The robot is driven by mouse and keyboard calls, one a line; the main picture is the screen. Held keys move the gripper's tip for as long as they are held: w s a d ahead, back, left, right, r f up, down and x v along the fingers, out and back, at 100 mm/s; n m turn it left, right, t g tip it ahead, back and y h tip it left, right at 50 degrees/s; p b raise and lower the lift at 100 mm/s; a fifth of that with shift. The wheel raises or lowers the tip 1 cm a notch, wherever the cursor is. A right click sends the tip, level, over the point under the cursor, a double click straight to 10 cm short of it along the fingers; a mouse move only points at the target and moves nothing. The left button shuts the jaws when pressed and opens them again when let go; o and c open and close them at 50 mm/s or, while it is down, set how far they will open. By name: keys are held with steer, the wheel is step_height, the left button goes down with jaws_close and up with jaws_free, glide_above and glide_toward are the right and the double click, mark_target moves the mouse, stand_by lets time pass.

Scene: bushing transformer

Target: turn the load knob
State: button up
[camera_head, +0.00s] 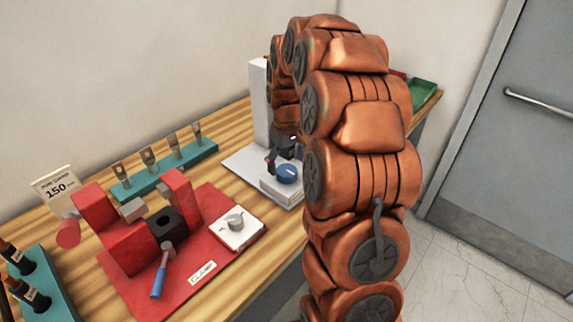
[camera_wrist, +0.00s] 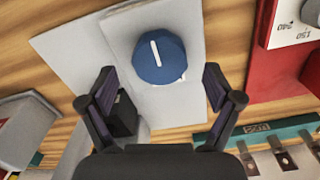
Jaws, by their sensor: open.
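A round blue knob (camera_head: 288,174) with a white line sits on a pale grey block on the bench, beside my arm. In the wrist view the knob (camera_wrist: 160,58) is at upper middle, its white line nearly upright and tilted slightly. My gripper (camera_wrist: 160,88) is open, its two dark fingers apart to the left and right, with their tips lower in the picture than the knob's middle. In the head view my gripper (camera_head: 280,152) shows just behind the knob and partly hidden by my arm. No finger visibly touches the knob. No label on it is readable.
A red clamp fixture (camera_head: 205,275) with a white box and grey dial (camera_head: 236,223) stands to the left. A teal rack (camera_head: 165,172) with several upright pieces is behind it. A tall white post (camera_head: 259,95) stands behind my gripper. A green tray (camera_head: 422,94) lies at the far end.

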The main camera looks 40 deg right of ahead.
steer(key=shift+f, duration=1.05)
steer(key=shift+c, duration=0.3)
steer(key=c, duration=1.1)
steer(key=shift+f, duration=0.1)
